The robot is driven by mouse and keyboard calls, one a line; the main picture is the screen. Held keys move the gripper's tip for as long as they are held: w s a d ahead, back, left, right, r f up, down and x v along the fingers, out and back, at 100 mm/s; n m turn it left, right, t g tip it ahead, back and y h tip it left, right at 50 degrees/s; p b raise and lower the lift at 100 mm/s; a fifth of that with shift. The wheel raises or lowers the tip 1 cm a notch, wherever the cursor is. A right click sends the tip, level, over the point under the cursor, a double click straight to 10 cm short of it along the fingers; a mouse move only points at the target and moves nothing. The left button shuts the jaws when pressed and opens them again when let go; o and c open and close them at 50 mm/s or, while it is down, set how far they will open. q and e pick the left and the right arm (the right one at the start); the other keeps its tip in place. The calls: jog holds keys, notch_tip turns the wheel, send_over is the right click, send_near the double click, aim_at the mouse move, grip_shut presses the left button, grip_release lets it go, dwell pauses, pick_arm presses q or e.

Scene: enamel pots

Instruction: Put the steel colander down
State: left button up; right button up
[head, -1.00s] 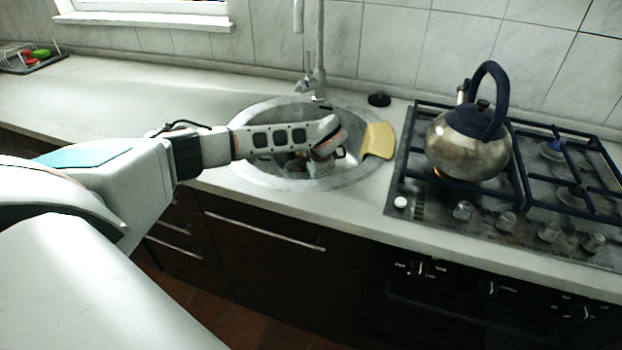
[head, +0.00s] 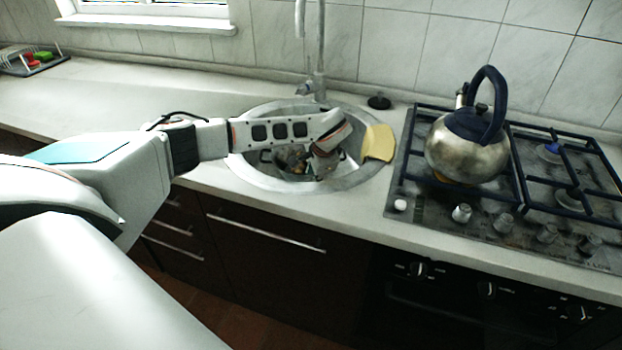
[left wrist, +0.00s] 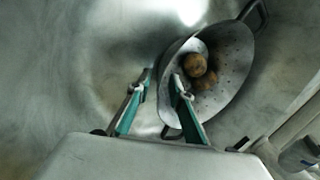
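The steel colander (left wrist: 232,62) is in the sink, with brown potato-like items (left wrist: 197,66) inside. In the head view it is partly hidden behind my left gripper, and its left part (head: 280,154) shows. My left gripper (left wrist: 163,74) reaches down into the sink at the colander's near rim. Its teal fingers stand apart, one on the outer side of the rim and one on the inner side, with a gap visible between them. It also shows in the head view (head: 324,168), where the fingertips are hard to make out. My right gripper is not in view.
The round sink (head: 250,178) has a tap (head: 320,60) behind it. A yellow cloth or sponge (head: 379,143) lies on its right rim. A kettle (head: 466,150) stands on the gas hob (head: 410,185) to the right.

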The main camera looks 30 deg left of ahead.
pick_arm(q)
jog(key=v, duration=0.8)
jog(key=shift+p, duration=0.45)
